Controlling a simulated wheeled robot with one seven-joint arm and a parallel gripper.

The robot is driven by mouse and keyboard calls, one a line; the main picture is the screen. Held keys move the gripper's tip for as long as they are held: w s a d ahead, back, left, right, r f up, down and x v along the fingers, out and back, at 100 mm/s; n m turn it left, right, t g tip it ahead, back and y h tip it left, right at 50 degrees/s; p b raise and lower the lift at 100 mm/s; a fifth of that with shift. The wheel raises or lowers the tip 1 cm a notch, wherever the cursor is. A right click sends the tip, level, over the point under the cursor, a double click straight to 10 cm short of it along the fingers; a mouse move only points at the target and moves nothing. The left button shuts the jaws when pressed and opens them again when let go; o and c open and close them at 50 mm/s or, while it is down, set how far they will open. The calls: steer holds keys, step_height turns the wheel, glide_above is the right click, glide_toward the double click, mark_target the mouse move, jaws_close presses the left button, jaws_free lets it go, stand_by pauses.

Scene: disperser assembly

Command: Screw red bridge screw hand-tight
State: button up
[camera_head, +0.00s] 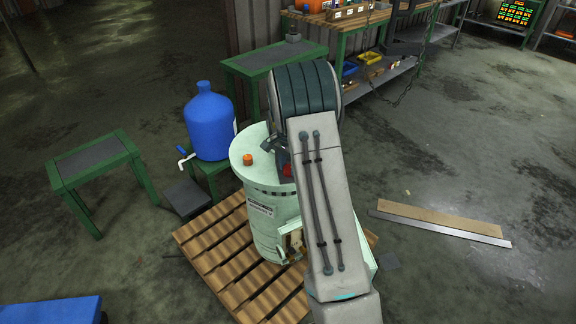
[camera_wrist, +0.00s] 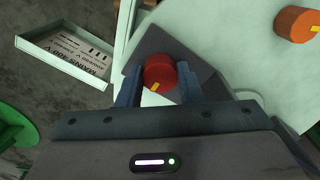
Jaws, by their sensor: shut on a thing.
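The red bridge screw (camera_wrist: 160,73) has a round red head with a yellow mark, seen from above in the wrist view. My gripper (camera_wrist: 160,84) is shut on it, with one blue-grey finger on each side of the head. In the head view a bit of red (camera_head: 287,170) shows beside my arm at the top of the pale green disperser drum (camera_head: 262,222). My arm covers much of the drum's right side there. What lies under the screw head is hidden, so I cannot tell how deep it sits.
An orange cap (camera_head: 248,159) with a yellow mark stands on the drum's top. The drum stands on a wooden pallet (camera_head: 214,250). A blue water bottle (camera_head: 208,122) and green tables (camera_head: 95,160) are to the left.

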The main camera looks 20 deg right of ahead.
stand_by(0.4)
steer(key=o, duration=1)
step_height(320, 180, up, 14)
steer(key=shift+f+p, duration=0.1)
steer(key=shift+p, duration=0.3)
